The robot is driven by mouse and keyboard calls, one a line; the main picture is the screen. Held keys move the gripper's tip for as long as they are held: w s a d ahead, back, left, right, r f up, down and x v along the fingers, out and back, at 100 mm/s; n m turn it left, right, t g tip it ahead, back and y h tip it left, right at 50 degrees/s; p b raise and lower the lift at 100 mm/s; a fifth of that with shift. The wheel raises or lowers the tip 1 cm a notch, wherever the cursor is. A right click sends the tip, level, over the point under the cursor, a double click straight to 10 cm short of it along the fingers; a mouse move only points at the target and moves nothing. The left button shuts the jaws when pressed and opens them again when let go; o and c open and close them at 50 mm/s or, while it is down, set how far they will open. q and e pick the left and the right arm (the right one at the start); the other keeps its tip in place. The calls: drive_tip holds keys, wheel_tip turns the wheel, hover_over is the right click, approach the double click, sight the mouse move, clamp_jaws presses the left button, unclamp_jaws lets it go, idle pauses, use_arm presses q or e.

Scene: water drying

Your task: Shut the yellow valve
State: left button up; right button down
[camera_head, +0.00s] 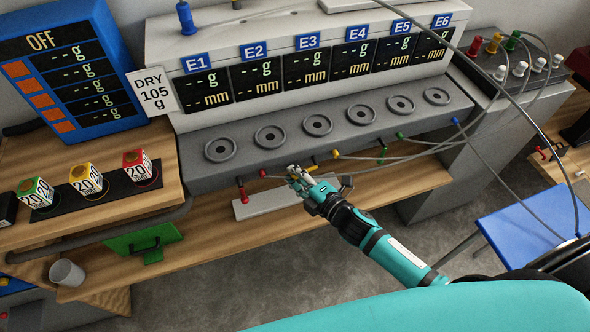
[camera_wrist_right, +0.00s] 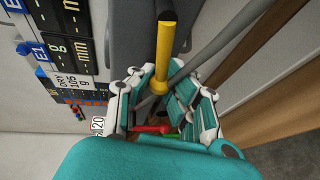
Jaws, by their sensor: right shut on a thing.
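The yellow valve (camera_wrist_right: 166,45) shows in the right wrist view as a yellow lever with a black tip and a rounded yellow base. In the head view its yellow part (camera_head: 311,168) is just beside my right gripper, on the front of the grey bench, and is partly hidden. My right gripper (camera_head: 297,176) reaches in from the lower right. In the wrist view the fingers of my right gripper (camera_wrist_right: 160,95) are shut around the lever's base, with the lever standing out beyond them. My left gripper is not in view.
A red valve (camera_head: 241,190) hangs to the left on the same front. An orange-yellow fitting (camera_head: 335,154), green fittings (camera_head: 383,152) and a blue one (camera_head: 455,121) are to the right, with grey tubes. A pale plate (camera_head: 262,203) lies on the wooden shelf below. A blue stool (camera_head: 530,222) stands right.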

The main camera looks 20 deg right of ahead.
drive_tip(key=f+n+p, duration=0.1)
drive_tip(key=n+g+h, duration=0.1)
drive_tip(key=shift+d+f+n+h+p, duration=0.3)
drive_tip(key=shift+d+f+n+p, duration=0.05)
drive_tip(key=shift+n+p, duration=0.05)
drive_tip(key=d+f+n+h+p, duration=0.3)
drive_tip(key=d+n+h+p, duration=0.1)
drive_tip(key=n, duration=0.4)
drive_tip(key=shift+d+f+h, duration=0.15)
drive_tip(key=shift+d+h, duration=0.5)
drive_tip(key=shift+h, duration=0.25)
drive_tip(key=shift+w, duration=0.1)
drive_tip(key=c, duration=1.5)
unclamp_jaws()
drive_tip(key=shift+o, duration=0.2)
drive_tip(key=d+v, duration=0.1)
drive_tip(key=v, duration=1.1)
drive_tip(key=shift+a, duration=0.45)
